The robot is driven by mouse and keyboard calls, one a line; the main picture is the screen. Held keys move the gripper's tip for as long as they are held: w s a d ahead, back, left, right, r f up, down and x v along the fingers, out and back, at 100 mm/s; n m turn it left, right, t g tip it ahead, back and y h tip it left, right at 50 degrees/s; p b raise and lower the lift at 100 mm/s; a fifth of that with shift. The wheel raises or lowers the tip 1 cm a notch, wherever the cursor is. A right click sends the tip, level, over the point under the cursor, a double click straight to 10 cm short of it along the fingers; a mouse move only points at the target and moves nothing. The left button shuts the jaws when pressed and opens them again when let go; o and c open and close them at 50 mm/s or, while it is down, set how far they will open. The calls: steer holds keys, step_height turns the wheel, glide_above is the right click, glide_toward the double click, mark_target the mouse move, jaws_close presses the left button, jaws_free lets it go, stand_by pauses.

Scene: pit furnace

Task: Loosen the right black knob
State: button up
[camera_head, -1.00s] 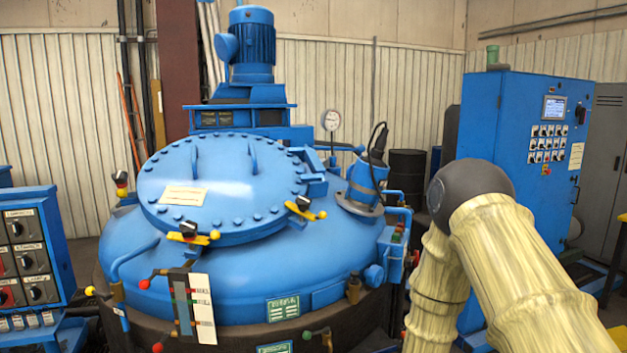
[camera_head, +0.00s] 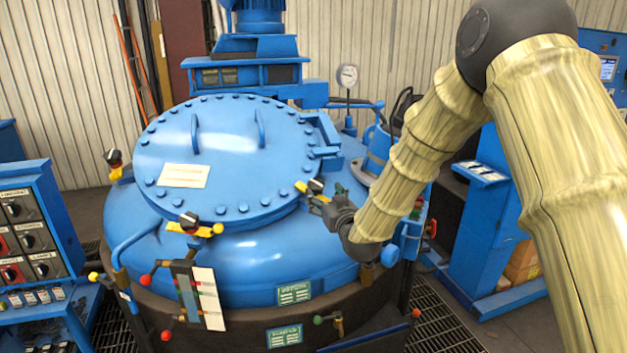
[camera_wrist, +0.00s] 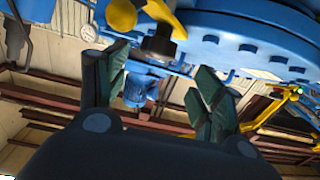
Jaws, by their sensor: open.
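The right black knob (camera_head: 316,186) sits on a yellow clamp lever (camera_head: 301,187) at the right front edge of the furnace's round blue lid (camera_head: 225,165). My gripper (camera_head: 332,200) is close to it, just to its right, and partly overlaps the clamp from this side. In the wrist view my gripper (camera_wrist: 160,72) is open, with its two dark green fingers spread. A dark knob-like part (camera_wrist: 160,43) with yellow lever ends (camera_wrist: 160,14) shows above and between the fingers. No contact is clear. The left black knob (camera_head: 188,220) sits on another yellow lever.
A pressure gauge (camera_head: 347,76) stands behind the lid. A blue control panel (camera_head: 30,240) is at the left. Levers with red ends (camera_head: 146,280) and a white label plate (camera_head: 208,298) stand at the furnace front. A blue cabinet (camera_head: 490,220) is at the right.

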mark_target(317, 185)
steer(key=p+x, duration=0.2)
steer(key=x, duration=0.2)
steer(key=p+x, duration=0.1)
steer(key=x, duration=0.2)
steer(key=shift+w+d+f+p, duration=0.1)
steer(key=shift+w+p, duration=0.25)
steer(key=shift+w, duration=0.1)
